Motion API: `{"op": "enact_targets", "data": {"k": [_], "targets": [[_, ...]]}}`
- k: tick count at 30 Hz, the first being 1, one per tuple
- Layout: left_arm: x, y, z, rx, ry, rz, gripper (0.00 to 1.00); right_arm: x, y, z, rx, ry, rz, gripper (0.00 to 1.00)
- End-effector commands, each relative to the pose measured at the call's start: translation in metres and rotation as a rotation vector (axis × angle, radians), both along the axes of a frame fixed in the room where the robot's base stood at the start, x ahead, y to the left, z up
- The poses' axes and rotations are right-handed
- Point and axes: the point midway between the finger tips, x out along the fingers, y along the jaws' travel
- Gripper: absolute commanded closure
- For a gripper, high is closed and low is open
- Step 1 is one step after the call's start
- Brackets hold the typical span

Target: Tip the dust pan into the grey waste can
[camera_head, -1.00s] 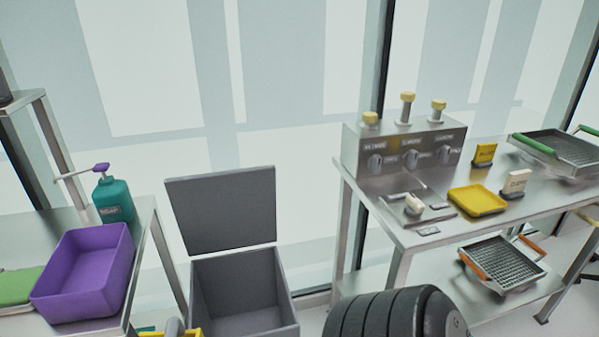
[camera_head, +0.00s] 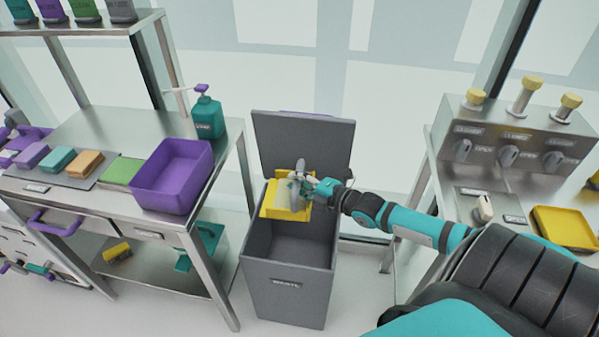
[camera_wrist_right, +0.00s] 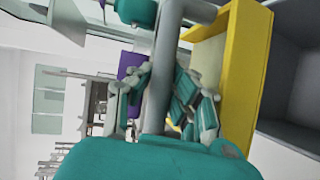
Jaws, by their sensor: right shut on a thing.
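The grey waste can (camera_head: 287,298) stands on the floor between two steel tables, its lid (camera_head: 312,143) up and its top open. My right gripper (camera_head: 308,184) is over the back of the can's opening. It is shut on the grey handle of the yellow dust pan (camera_head: 284,208). The pan is steeply tilted over the can's back left part. In the right wrist view my fingers (camera_wrist_right: 165,98) wrap the grey handle, with the yellow pan (camera_wrist_right: 256,75) to their right and the can's dark inside (camera_wrist_right: 295,85) beyond. I cannot see any dust. My left gripper is out of view.
The left table holds a purple bin (camera_head: 172,180), a teal soap bottle (camera_head: 206,115) and several sponges. The right table carries a valve panel (camera_head: 510,140) and a yellow tray (camera_head: 566,228). The front of the can's opening is clear.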

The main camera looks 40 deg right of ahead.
Motion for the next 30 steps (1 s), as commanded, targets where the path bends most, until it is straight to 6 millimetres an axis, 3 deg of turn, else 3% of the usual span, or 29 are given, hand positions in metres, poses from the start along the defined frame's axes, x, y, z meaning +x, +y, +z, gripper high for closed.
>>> {"op": "enact_targets", "data": {"k": [5,19,21,30], "targets": [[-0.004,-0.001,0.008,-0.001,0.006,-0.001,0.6,0.008,-0.008,0.008,-0.021,0.026,-0.015,1.0],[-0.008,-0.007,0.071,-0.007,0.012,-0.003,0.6,0.048,0.013,-0.004,-0.341,0.381,-0.015,1.0],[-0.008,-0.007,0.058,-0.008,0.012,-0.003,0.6,0.049,0.01,-0.027,-0.379,0.419,-0.012,1.0],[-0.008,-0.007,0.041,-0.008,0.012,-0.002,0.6,0.063,0.005,-0.065,-0.488,0.538,-0.015,1.0]]}}
